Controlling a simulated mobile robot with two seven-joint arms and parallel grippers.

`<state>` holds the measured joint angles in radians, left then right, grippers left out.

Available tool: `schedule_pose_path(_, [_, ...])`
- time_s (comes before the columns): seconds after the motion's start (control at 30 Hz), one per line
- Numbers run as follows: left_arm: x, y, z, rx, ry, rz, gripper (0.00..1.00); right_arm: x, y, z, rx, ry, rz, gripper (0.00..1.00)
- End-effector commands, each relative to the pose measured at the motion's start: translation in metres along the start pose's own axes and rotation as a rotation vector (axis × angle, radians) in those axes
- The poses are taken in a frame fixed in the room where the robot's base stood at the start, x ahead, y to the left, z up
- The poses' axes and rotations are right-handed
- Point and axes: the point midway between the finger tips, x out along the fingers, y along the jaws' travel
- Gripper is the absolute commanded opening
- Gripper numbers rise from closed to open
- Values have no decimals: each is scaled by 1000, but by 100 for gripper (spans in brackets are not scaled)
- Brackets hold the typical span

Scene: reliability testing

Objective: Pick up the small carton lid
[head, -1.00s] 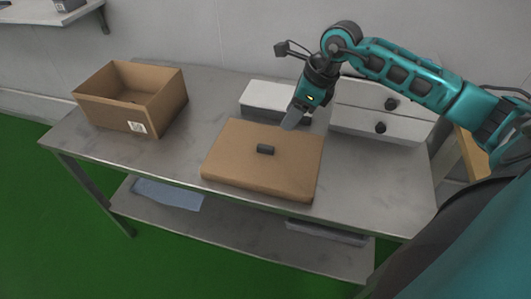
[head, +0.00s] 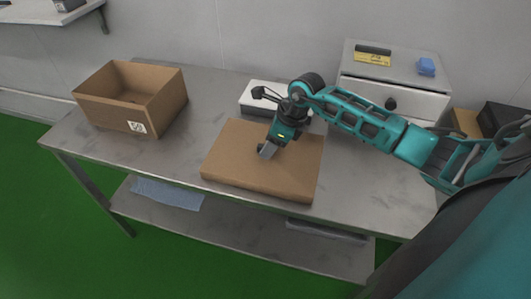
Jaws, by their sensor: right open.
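The carton lid (head: 235,165) is a flat brown cardboard piece lying on the metal table. In the earlier frame a small dark handle shows on its top; now my right gripper covers that spot. My right gripper (head: 266,153) is open and points down over the middle of the lid, at the handle's place. I cannot tell whether the fingers are around the handle or just above it. My left gripper is not in view.
An open brown carton (head: 125,100) stands at the table's back left. A white box (head: 262,94) sits behind the lid. A drawer cabinet (head: 395,95) with a blue item (head: 426,66) on top stands back right. The table (head: 180,165) is clear between carton and lid.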

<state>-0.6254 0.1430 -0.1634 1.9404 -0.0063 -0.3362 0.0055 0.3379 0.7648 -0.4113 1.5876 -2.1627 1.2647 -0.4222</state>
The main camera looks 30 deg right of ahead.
Motion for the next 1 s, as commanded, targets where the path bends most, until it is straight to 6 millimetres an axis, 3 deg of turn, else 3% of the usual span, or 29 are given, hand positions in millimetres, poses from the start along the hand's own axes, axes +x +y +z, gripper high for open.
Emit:
schedule_pose_path(0.13, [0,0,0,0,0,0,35,0,0,0,0,0,0,48])
schedule_pose_path(0.63, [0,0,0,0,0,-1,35,-1,0,0,0,0,0,0])
schedule_pose_path(1.0, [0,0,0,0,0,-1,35,-1,0,0,0,-1,0,0])
